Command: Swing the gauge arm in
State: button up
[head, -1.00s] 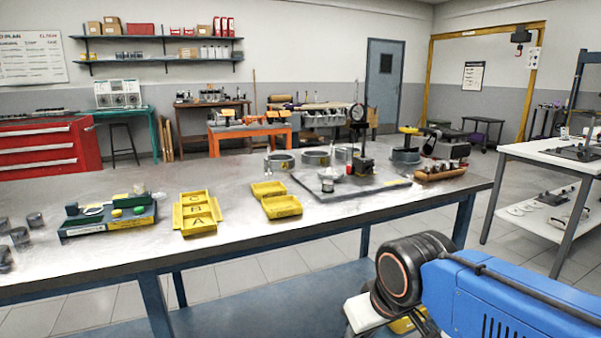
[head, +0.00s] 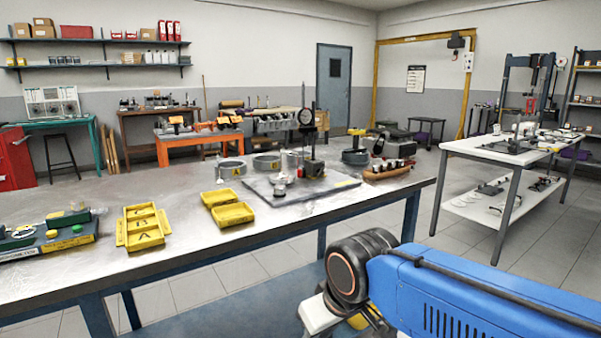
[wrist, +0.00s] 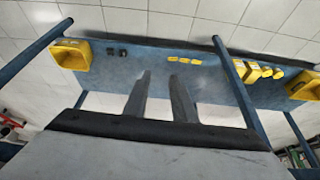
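The dial gauge (head: 306,117) is mounted on a dark upright stand (head: 313,150) on a grey surface plate (head: 262,191), toward the right end of the long metal bench in the head view. The exact pose of the gauge arm is too small to tell. A small pale round part (head: 279,190) sits on the plate left of the stand. In the wrist view, my gripper (wrist: 162,88) shows two dark fingers apart with nothing visible between them. It points toward a blue surface with yellow bins, and the gauge is not in that view.
The bench (head: 180,260) has yellow trays (head: 142,229), metal rings (head: 231,170) and a wooden tray of parts (head: 388,170). A white table (head: 470,148) stands to the right, with open floor between. Yellow bins (wrist: 70,57) lie on the blue surface in the wrist view.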

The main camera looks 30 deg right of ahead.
dwell(0.3)
jog(key=shift+o, duration=1)
jog(key=w+d+r, duration=0.3)
jog(key=w+r, duration=0.8)
jog(key=r, duration=0.4)
jog(key=w+d+r+n+y, duration=0.2)
jog(key=w+d+r+n, duration=0.2)
jog(key=w+d+r, duration=1.7)
jog(key=x, duration=1.1)
jog(key=w+a+x, duration=0.1)
jog(key=x, duration=0.5)
jog(key=shift+r, duration=0.4)
grip_shut()
